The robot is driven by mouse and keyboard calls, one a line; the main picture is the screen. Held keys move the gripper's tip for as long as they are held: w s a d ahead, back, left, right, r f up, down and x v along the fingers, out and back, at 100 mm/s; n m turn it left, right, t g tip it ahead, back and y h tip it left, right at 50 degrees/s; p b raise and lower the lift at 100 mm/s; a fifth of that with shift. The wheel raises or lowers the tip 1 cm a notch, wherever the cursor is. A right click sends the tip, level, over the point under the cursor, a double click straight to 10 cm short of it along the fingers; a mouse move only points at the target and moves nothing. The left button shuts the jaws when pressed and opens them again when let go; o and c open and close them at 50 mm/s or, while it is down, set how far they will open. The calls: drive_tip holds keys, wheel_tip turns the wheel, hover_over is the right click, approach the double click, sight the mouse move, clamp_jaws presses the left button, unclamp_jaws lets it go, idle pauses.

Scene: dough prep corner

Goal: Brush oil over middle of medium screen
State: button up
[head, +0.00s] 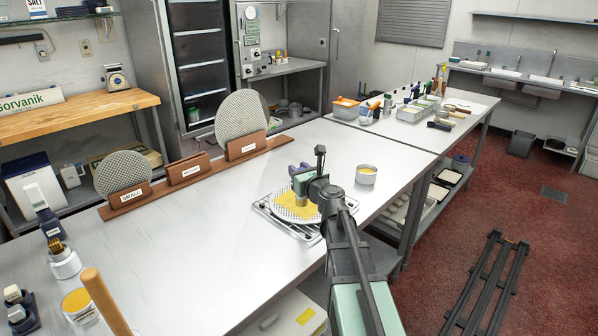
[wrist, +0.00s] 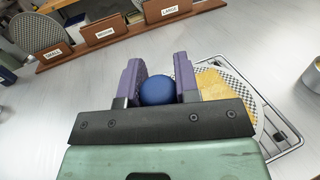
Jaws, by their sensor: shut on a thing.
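My gripper (head: 301,172) is over the round perforated screen (head: 282,207), with its purple fingers shut on a tool with a round blue knob (wrist: 158,91), likely the brush. Its lower end and any bristles are hidden, so I cannot tell whether it touches the screen. The screen lies on a wire rack (head: 263,208) on the table. A yellow patch (head: 306,207) covers much of its visible middle; it also shows in the wrist view (wrist: 213,84), right of the fingers. A metal cup of yellow oil (head: 366,177) stands behind and right of the rack.
A wooden holder (head: 187,171) labelled small, medium and large runs along the table's back; a screen stands in the small slot and a larger one in the large slot, while medium is empty. Mid-left table is clear.

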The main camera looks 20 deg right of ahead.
drive_tip(key=shift+r, duration=0.1)
wheel_tip(320, 180, up, 3)
drive_tip(key=p, duration=0.2)
drive_tip(key=shift+p, duration=0.35)
